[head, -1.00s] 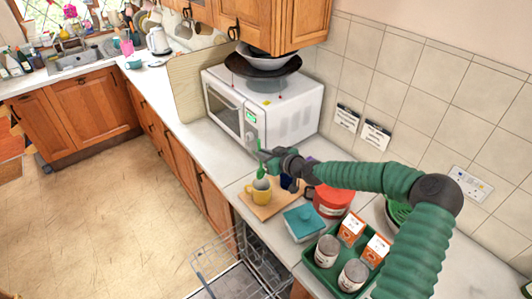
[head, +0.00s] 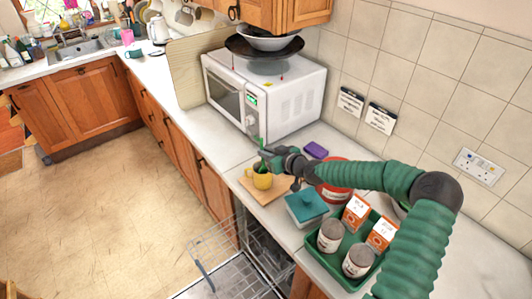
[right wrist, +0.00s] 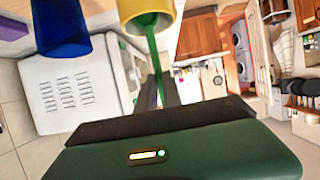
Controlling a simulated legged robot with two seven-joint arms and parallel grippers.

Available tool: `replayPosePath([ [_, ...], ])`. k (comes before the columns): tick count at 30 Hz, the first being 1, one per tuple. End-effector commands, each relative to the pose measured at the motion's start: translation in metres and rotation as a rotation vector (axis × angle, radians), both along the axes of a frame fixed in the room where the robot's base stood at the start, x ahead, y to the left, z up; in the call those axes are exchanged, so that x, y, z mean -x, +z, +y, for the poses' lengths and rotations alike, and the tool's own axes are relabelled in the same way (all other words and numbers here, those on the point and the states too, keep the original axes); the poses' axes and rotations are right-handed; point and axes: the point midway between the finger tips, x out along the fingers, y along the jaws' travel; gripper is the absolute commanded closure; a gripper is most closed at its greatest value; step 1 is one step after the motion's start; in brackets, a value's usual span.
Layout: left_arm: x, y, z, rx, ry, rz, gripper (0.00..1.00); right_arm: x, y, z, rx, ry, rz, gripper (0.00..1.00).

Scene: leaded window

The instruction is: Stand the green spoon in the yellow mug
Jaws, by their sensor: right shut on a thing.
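The yellow mug (head: 263,181) stands upright on a wooden board on the counter. Its open mouth also shows at the top of the right wrist view (right wrist: 147,12). The green spoon (head: 261,144) is upright, with its lower part inside the mug's mouth; the right wrist view shows it running from the mug to my fingers (right wrist: 153,52). My right gripper (head: 266,157) is shut on the spoon just above the mug. The spoon's end inside the mug is partly hidden. My left gripper is in neither view.
The wooden board (head: 272,195) lies near the counter's front edge. Close by are a teal lidded box (head: 306,208), a red tub (head: 334,194), a purple sponge (head: 315,150) and a blue cup (right wrist: 60,28). A white microwave (head: 290,105) stands behind. The dishwasher rack (head: 218,245) is pulled out below.

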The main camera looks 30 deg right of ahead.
Motion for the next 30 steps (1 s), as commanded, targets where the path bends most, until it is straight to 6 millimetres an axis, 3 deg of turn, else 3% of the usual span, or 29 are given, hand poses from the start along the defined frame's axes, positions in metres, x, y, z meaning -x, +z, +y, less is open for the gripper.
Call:
replayPosePath([
  [5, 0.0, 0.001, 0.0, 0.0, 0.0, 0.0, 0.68, -0.001, 0.0, 0.0, 0.0, 0.0, 0.0, 1.0],
  [6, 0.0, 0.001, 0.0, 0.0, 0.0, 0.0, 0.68, -0.001, 0.0, -0.001, 0.0, 0.0, 0.0, 0.86],
  [11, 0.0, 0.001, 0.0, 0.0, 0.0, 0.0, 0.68, 0.0, 0.0, 0.0, 0.0, 0.0, 0.0, 0.65],
  [23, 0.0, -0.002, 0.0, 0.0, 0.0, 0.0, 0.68, 0.007, 0.002, -0.002, 0.0, -0.001, 0.0, 0.65],
  [30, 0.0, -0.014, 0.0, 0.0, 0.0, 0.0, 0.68, 0.063, 0.023, -0.008, 0.001, -0.004, 0.001, 0.65],
])
